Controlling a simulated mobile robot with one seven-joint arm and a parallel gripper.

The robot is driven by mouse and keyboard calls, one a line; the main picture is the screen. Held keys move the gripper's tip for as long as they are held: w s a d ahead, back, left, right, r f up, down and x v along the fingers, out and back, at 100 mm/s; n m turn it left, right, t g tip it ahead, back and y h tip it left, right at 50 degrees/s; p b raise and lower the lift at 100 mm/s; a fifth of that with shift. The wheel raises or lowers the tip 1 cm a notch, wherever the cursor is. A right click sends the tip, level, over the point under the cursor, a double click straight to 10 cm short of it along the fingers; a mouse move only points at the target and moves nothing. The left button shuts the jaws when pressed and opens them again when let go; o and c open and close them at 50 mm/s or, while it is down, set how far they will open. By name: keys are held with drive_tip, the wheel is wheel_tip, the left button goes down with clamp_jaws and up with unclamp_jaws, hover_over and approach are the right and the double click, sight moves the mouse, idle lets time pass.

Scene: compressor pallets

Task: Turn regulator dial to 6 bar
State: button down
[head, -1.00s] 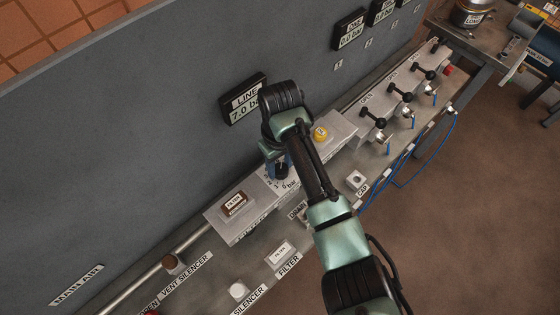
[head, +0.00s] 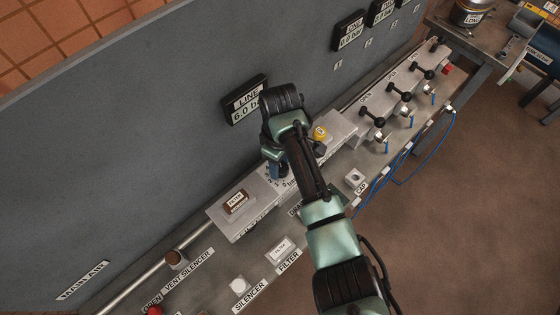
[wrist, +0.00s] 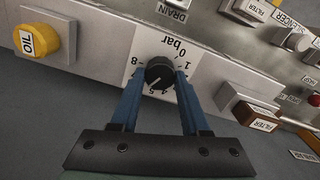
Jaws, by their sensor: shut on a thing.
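The regulator dial (wrist: 159,73) is a round black knob on a white scale plate in the wrist view. Its pale pointer mark points to the lower left of the scale; the figure there is partly hidden. My gripper (wrist: 160,82) has its two blue fingers on either side of the knob, shut on it. In the head view, my gripper (head: 277,168) is low at the grey regulator block, and my arm hides most of the dial. The LINE display (head: 246,102) on the wall panel reads 6.0, its right edge covered by my arm.
A yellow OIL cap (wrist: 36,42) stands beside the scale plate. A brown FILTER cap (head: 236,202) sits on the block to the left. Several black-handled valves (head: 400,92) line the bench at right. A white silencer (head: 239,286) lies on the front shelf.

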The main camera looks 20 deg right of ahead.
sight(280, 167)
drive_tip(key=shift+c, duration=1.9)
unclamp_jaws()
drive_tip(key=shift+r, duration=0.1)
wheel_tip(280, 167, up, 13)
drive_tip(key=p, duration=0.1)
drive_tip(key=shift+p, duration=0.4)
